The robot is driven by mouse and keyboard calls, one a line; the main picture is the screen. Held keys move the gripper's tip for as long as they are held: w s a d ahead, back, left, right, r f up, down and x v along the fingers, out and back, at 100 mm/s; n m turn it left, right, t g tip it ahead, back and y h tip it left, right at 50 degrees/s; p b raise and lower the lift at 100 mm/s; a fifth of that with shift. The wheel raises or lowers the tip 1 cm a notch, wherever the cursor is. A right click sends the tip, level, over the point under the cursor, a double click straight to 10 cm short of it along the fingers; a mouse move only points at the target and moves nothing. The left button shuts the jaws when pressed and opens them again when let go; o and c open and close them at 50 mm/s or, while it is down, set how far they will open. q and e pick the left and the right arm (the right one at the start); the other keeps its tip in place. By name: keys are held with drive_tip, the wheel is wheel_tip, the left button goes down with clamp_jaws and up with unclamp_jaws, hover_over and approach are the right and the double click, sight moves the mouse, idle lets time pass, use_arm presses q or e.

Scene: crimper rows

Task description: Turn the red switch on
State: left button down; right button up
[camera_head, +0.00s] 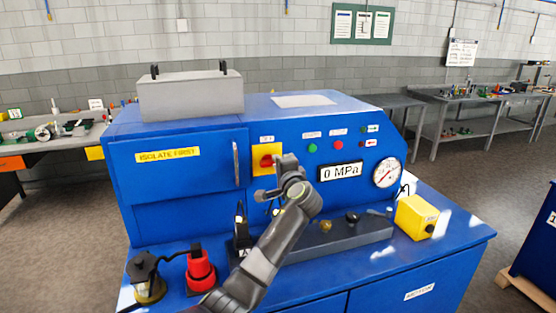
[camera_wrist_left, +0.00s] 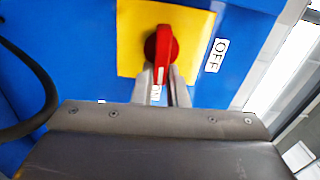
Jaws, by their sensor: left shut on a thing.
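The red switch (camera_head: 266,161) sits on a yellow plate on the front of the blue machine, partly hidden by my gripper in the head view. In the left wrist view, its red handle (camera_wrist_left: 161,48) stands between the fingers of my left gripper (camera_wrist_left: 161,82), which is shut on it. The handle's white-marked end points down in that picture, towards a partly covered label (camera_wrist_left: 155,93) that seems to read ON. An OFF label (camera_wrist_left: 216,55) is to the right on the blue panel. The left gripper also shows in the head view (camera_head: 276,177). My right gripper is not in view.
The blue machine (camera_head: 190,215) has a green button (camera_head: 312,148), a red button (camera_head: 339,145), a 0 MPa display (camera_head: 341,171) and a round gauge (camera_head: 387,172). A red-and-black device (camera_head: 200,272) and a yellow box (camera_head: 416,217) stand on its ledge.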

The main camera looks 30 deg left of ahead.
use_arm(q)
drive_tip(key=shift+f+m, duration=0.15)
drive_tip(key=shift+m, duration=0.35)
drive_tip(key=c, duration=1.4)
unclamp_jaws()
drive_tip(key=shift+c, duration=0.2)
drive_tip(key=b+v, duration=0.6)
drive_tip(key=v, duration=1.1)
drive_tip(key=shift+s+d, duration=0.2)
